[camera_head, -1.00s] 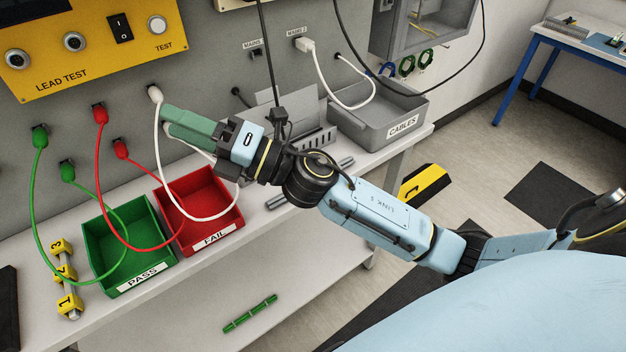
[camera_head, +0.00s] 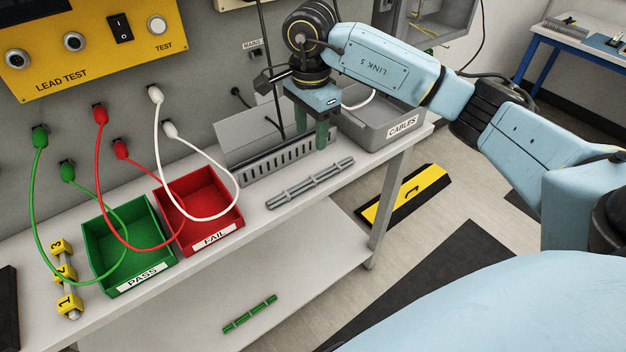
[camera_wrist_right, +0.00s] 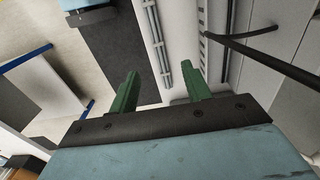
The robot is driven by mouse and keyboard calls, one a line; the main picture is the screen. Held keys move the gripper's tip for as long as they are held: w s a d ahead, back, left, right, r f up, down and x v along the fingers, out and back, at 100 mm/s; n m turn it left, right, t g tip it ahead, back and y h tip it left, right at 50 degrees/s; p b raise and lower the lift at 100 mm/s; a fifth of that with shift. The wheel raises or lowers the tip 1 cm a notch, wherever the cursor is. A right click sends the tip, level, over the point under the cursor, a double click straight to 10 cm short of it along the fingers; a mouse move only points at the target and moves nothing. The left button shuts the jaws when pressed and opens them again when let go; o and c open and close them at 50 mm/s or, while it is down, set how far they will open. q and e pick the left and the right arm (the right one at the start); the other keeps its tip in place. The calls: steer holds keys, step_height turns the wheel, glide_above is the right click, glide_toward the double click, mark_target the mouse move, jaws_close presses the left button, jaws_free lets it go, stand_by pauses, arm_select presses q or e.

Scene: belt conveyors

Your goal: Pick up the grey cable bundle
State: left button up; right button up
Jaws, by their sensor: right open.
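The grey cable bundle (camera_head: 310,182) lies on the bench top near its front edge, right of the red FAIL bin. In the right wrist view the grey cable bundle (camera_wrist_right: 158,42) runs away from the camera, beyond and between the fingers. My right gripper (camera_head: 311,138) points down with green fingers, above the bench and behind the bundle. It is open and empty, and it does not touch the bundle. In the wrist view its fingers (camera_wrist_right: 160,90) stand well apart. My left gripper is not in view.
A grey slotted tray (camera_head: 285,160) stands behind the bundle. The grey CABLES bin (camera_head: 385,138) is to the right, partly behind my arm. The red FAIL bin (camera_head: 222,240) and green PASS bin (camera_head: 97,272) stand to the left. White, red and green leads hang from the wall panel.

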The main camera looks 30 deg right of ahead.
mark_target(312, 178)
steer(key=f, duration=1.2)
steer(key=shift+s+a+f, duration=0.1)
steer(key=shift+s+f, duration=0.1)
steer(key=shift+f, duration=0.1)
jaws_close()
